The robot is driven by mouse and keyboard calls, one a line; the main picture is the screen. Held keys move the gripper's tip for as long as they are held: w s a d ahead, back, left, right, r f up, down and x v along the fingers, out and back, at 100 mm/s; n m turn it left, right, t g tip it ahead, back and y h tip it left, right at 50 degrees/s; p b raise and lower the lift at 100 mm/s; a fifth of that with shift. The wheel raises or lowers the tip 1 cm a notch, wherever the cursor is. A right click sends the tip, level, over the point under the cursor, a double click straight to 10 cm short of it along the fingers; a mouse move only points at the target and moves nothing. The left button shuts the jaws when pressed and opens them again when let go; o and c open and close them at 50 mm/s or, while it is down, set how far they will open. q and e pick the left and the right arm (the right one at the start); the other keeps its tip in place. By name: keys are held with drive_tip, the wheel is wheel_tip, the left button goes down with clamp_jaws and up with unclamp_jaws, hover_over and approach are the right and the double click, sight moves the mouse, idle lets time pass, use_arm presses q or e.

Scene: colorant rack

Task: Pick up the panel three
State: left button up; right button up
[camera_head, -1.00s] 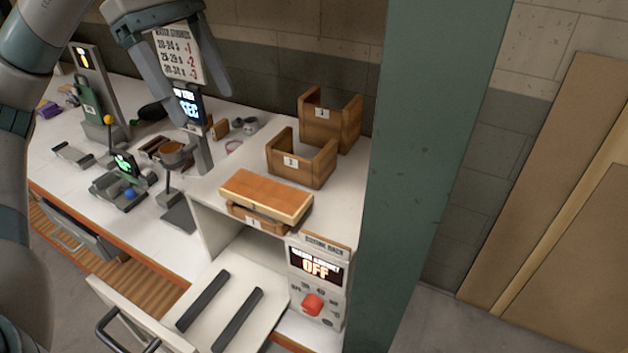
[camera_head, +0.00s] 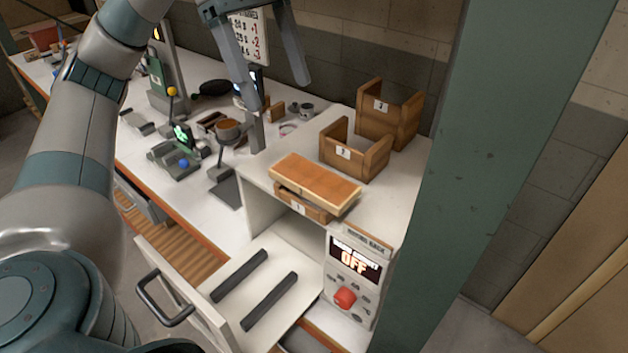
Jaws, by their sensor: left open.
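A flat orange-brown wooden panel (camera_head: 315,180) lies across the top of a low wooden box labelled 1 (camera_head: 302,206) on the white rack top. No number shows on this panel, so I cannot tell whether it is panel three. Behind it stand an open wooden box labelled 2 (camera_head: 370,160) and a taller wooden box (camera_head: 402,120) whose label looks like 3. My left gripper (camera_head: 278,95) is open and empty, its fingers pointing down, in front of the wall sign and left of the boxes in the picture. My right gripper is not in view.
A green post (camera_head: 490,140) stands close to the right of the rack. A control box (camera_head: 352,275) reading OFF, with a red button, is below the panel. A pulled-out drawer (camera_head: 235,310) holds two dark bars. Tools crowd the bench at left.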

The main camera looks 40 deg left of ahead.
use_arm(q)
drive_tip(key=f, duration=0.2)
drive_tip(key=p, duration=0.2)
approach(313, 177)
drive_tip(key=x, duration=0.2)
drive_tip(key=shift+s+a+f, duration=0.1)
drive_tip(key=shift+s+f, duration=0.05)
drive_tip(key=shift+f, duration=0.2)
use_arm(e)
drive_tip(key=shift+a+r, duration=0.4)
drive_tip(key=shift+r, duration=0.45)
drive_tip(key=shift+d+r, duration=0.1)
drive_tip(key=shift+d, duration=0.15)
use_arm(q)
drive_tip(key=shift+p+x, duration=0.75)
drive_tip(key=shift+x, duration=0.1)
drive_tip(key=shift+d+f+p, duration=0.6)
drive_tip(key=shift+d+f, duration=0.05)
drive_tip(key=shift+f, duration=0.1)
drive_tip(key=shift+x, duration=0.85)
drive_tip(key=shift+a+f, duration=0.1)
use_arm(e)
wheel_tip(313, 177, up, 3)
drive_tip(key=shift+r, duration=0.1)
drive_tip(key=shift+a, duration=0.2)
